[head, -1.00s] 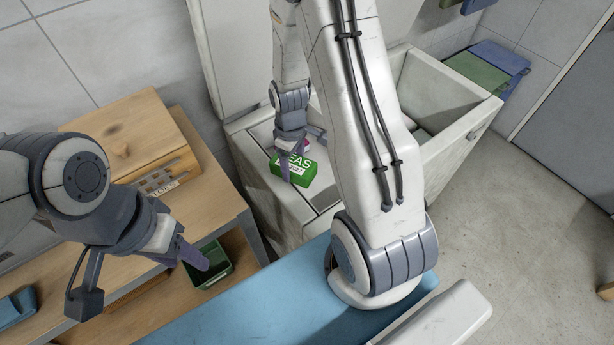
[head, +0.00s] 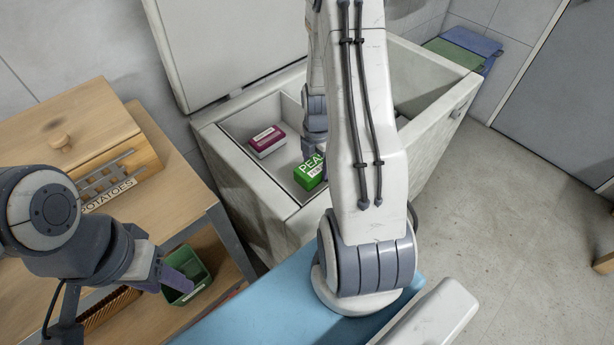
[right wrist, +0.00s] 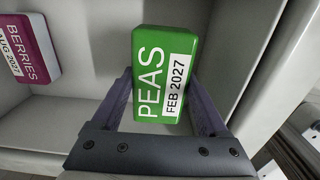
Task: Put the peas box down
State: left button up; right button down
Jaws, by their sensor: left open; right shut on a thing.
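The green peas box (head: 309,173), labelled PEAS FEB 2027, is held by my right gripper (right wrist: 162,98). In the right wrist view the peas box (right wrist: 165,72) sits between the two fingers, which are shut on its sides. In the head view it is at the open chest freezer's left section, right of the maroon and white berries box (head: 266,141). My right arm hides part of it, and I cannot tell whether it touches the floor there. The berries box also shows in the right wrist view (right wrist: 32,50). My left gripper (head: 165,280) is open near the green bin, apart from the boxes.
The chest freezer (head: 222,150) has its lid (head: 225,45) raised; its walls and a divider border the space around the peas box. A wooden shelf unit with a POTATOES crate (head: 110,165) and a green bin (head: 190,275) stands left.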

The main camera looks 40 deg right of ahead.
notch_tip(320, 180, down, 6)
jog(key=shift+f, duration=0.25)
jog(key=shift+f, duration=0.1)
jog(key=shift+f+b, duration=0.1)
jog(key=shift+b, duration=0.25)
grip_release()
